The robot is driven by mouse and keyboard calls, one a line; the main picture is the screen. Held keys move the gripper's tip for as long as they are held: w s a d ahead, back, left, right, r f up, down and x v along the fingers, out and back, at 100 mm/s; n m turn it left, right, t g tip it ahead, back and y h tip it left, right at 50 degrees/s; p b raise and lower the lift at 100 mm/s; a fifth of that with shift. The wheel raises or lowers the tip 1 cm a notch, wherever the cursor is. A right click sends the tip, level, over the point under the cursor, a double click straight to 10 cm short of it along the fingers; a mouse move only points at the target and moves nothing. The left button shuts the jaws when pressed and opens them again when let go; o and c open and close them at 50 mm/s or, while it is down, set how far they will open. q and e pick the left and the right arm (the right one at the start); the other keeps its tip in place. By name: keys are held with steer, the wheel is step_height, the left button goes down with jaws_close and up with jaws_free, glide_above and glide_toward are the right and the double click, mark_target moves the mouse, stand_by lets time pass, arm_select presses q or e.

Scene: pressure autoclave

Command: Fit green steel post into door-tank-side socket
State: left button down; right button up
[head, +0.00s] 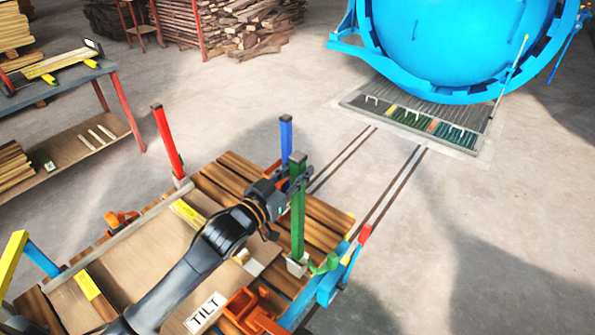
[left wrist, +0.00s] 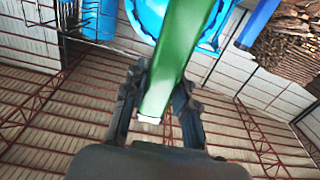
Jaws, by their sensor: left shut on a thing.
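The green steel post (head: 298,215) stands about upright at the right corner of the slatted wooden cart (head: 322,212). My left gripper (head: 290,182) is shut on its upper part. The post's lower end meets a pale grey socket (head: 297,266) at that corner; I cannot tell whether it is inside or just above it. In the left wrist view the green post (left wrist: 184,50) runs between the two fingers of my left gripper (left wrist: 160,105), with a pale end face showing. My right gripper is not in view.
A blue post (head: 286,140), red post (head: 167,142) and yellow post (head: 12,262) stand at other cart corners. A red-tipped blue lever (head: 352,258) and orange parts (head: 250,308) are close by.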

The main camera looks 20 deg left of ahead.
mark_target(294, 199)
arm_select(q)
steer(key=shift+r, duration=0.1)
steer(key=shift+f+b, duration=2.25)
steer(key=shift+f, duration=1.55)
steer(key=c, duration=1)
jaws_free()
steer(key=shift+f, duration=0.1)
steer(key=shift+s, duration=0.1)
steer(key=v, duration=1.2)
